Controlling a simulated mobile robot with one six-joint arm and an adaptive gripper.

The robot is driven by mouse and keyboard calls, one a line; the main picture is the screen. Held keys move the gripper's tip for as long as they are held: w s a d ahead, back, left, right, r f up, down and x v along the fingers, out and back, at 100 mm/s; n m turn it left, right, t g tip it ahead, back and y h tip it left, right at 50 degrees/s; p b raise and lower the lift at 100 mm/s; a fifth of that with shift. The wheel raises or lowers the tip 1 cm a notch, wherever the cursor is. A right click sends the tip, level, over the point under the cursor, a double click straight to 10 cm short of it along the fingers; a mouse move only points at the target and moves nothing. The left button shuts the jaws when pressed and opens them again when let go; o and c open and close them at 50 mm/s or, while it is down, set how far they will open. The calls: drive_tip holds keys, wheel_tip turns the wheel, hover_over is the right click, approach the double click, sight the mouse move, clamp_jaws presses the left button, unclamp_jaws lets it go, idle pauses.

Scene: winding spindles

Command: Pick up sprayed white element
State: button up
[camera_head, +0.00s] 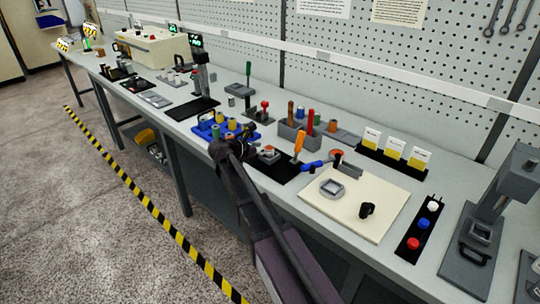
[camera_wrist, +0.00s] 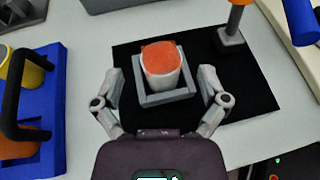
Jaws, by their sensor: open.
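A white cylindrical element (camera_wrist: 165,70) with an orange-red top stands in a grey square holder (camera_wrist: 182,96) on a black mat (camera_wrist: 262,95). My gripper (camera_wrist: 162,88) is open. In the wrist view its two fingers stand left and right of the holder, and nothing is between them but the element and holder. I cannot tell the fingertips' height. The gripper (camera_head: 238,143) also shows in the head view, dark and partly hidden.
A blue tray (camera_wrist: 52,110) with a dark handle and yellow and orange pieces is at left. An orange-handled tool (camera_wrist: 236,18) stands on the mat's far right part. In the head view, a cream board (camera_head: 345,220) lies right of the mat, and a grey bin (camera_head: 299,137) stands behind.

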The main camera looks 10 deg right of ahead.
drive_tip(key=shift+b+x, duration=0.4)
drive_tip(key=shift+x, duration=0.9)
drive_tip(key=c, duration=1.3)
